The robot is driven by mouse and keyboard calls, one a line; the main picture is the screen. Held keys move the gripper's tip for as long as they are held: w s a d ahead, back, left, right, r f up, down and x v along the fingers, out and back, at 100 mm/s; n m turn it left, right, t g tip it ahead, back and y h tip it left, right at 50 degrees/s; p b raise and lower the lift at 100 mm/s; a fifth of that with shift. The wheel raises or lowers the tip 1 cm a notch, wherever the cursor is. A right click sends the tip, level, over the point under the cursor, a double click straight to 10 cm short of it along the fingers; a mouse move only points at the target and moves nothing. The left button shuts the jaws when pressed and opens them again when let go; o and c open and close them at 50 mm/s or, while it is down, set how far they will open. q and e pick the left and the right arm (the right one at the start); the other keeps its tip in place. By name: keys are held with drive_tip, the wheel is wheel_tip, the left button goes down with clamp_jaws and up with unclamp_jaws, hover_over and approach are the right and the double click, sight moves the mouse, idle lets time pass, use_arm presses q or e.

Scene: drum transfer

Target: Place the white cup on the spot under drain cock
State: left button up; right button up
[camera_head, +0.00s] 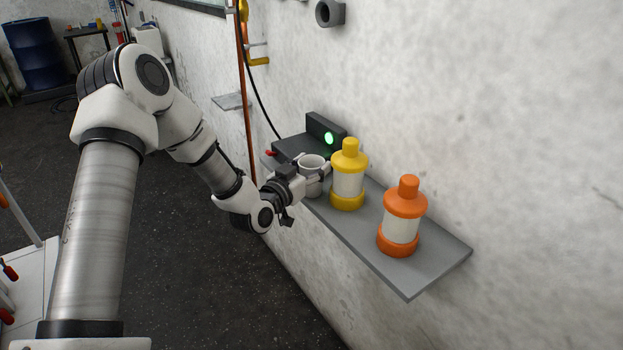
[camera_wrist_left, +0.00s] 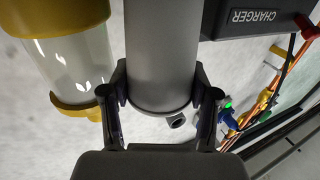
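The white cup (camera_head: 311,169) is at the wall shelf, between a yellow-capped bottle and a dark charger box. My left gripper (camera_head: 308,180) has its fingers on either side of the cup. In the left wrist view the cup (camera_wrist_left: 162,50) looks grey, and both finger pads (camera_wrist_left: 162,92) press against its sides. I cannot tell whether the cup's base touches the shelf. A yellow fitting (camera_head: 258,61), which looks like the drain cock, is on the wall piping at the top. A small grey ledge (camera_head: 230,101) sits below and left of it. My right gripper is not in view.
The yellow bottle (camera_head: 348,180) stands close right of the cup, and an orange bottle (camera_head: 402,220) farther right on the grey shelf (camera_head: 432,262). The charger (camera_head: 325,132) has a green light. A vertical copper pipe (camera_head: 245,100) runs between ledge and charger.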

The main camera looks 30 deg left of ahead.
use_arm(q)
drive_tip(key=shift+c, duration=0.3)
wheel_tip(320, 180, up, 10)
idle(0.5)
